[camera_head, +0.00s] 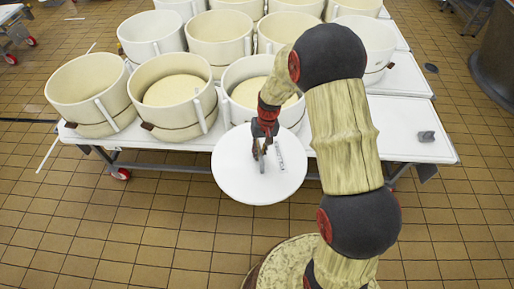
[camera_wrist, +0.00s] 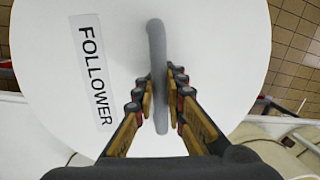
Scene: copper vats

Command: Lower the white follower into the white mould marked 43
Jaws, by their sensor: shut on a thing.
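The white follower (camera_head: 237,182) is a round flat disc, held in front of the table's near edge. In the wrist view the follower (camera_wrist: 215,50) fills most of the picture and bears a label reading FOLLOWER. My gripper (camera_head: 261,150) is shut on the grey bar handle (camera_wrist: 157,60) on its top; the fingers (camera_wrist: 160,95) lie on both sides of the bar. White moulds stand in rows on the table, the front ones being left (camera_head: 65,85), middle (camera_head: 148,110) and right (camera_head: 238,77). No number 43 is legible, so I cannot tell which is marked.
The middle and right front moulds hold a pale round mass (camera_head: 172,90). My arm hides part of the moulds behind it. A metal vat (camera_head: 498,60) stands far right.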

